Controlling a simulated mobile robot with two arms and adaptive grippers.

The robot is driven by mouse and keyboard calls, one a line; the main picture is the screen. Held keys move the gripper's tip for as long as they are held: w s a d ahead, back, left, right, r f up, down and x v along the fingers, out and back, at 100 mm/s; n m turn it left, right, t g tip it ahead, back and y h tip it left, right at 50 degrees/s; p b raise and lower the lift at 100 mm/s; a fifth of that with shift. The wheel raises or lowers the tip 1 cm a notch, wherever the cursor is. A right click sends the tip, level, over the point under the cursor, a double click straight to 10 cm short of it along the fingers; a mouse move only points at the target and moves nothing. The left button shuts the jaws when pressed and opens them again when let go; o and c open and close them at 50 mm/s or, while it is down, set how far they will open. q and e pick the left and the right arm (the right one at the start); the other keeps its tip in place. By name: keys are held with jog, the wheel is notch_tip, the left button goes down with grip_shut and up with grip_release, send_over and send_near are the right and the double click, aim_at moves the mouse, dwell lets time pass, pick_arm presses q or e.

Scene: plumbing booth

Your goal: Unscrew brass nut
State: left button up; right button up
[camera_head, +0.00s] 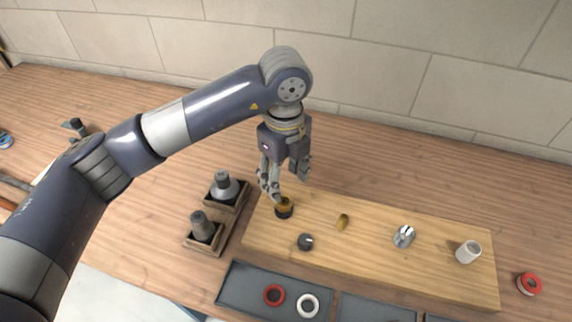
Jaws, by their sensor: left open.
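A brass nut (285,202) sits on a dark round fitting (284,212) at the left end of the wooden board (371,267). My left gripper (287,192) points down right over the nut, with its fingers apart. One finger is beside the nut's upper left; whether it touches the nut I cannot tell. A smaller brass piece (342,222) stands on the board to the right. My right gripper is not in view.
The board also bears a dark grey cap (305,242), a chrome fitting (404,236) and a white cylinder (468,251). Grey fittings stand in a wooden holder (230,229) on the left. A grey tray (240,287) with red and white rings lies in front. A red tape roll (529,284) is far right.

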aim_at(285, 201)
pick_arm(q)
notch_tip(285, 201, down, 8)
jog(key=shift+p, duration=0.85)
jog(key=c, duration=1.2)
jog(key=shift+o, duration=0.2)
jog(key=n+p, duration=0.1)
jog(key=n, duration=0.3)
jog(key=shift+w+d+r+n, duration=0.1)
jog(key=shift+n, duration=0.3)
jog(key=shift+w+n+p, duration=0.1)
jog(key=shift+n+p, duration=0.75)
jog(key=shift+n, duration=1.55)
